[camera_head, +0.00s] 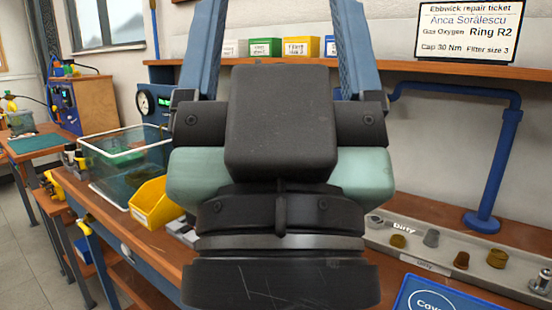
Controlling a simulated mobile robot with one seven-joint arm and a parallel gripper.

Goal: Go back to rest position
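My gripper (278,25) is close in front of the camera and fills the middle of the view, pointing up and away. Its two blue fingers stand wide apart, and the wall and shelf show between them. The fingertips are cut off by the top edge, and I see nothing held between the visible finger parts. The black and pale green wrist hides the middle of the workbench (120,215).
Left are a clear tank (115,165), a yellow bin (153,203) and a gauge (145,103). Right are a grey "Dirty" tray (475,262) with several small parts, a blue stand (484,215) and a blue sign (440,295). A shelf (430,67) runs behind, under a repair ticket (470,30).

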